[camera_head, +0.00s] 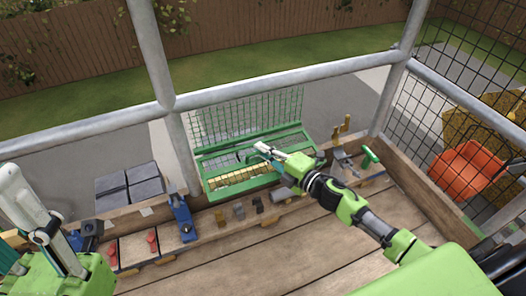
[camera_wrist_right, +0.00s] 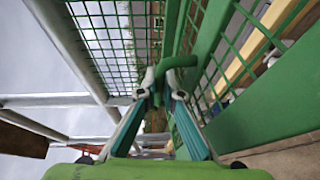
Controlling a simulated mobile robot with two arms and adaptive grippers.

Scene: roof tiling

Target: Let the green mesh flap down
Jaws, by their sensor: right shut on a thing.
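A green mesh flap (camera_head: 245,115) stands upright behind a long green box (camera_head: 255,174) at the platform's rail. Its mesh also shows in the right wrist view (camera_wrist_right: 115,38). My right gripper (camera_head: 262,150) reaches over the box. In the right wrist view my right gripper (camera_wrist_right: 160,88) has its fingers closed together on a green hook-like handle (camera_wrist_right: 180,62). I cannot tell exactly how the handle joins the flap. My left gripper (camera_head: 42,225) is at the lower left, away from the box; its finger opening is unclear.
Yellow blocks (camera_head: 238,178) lie in the box. A blue tool (camera_head: 182,217), red-handled pieces (camera_head: 152,242) and small metal parts line the ledge. Dark slates (camera_head: 130,187) lie at left. Metal rails (camera_head: 280,82) surround the platform. An orange tub (camera_head: 468,170) is at right. The front planks are clear.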

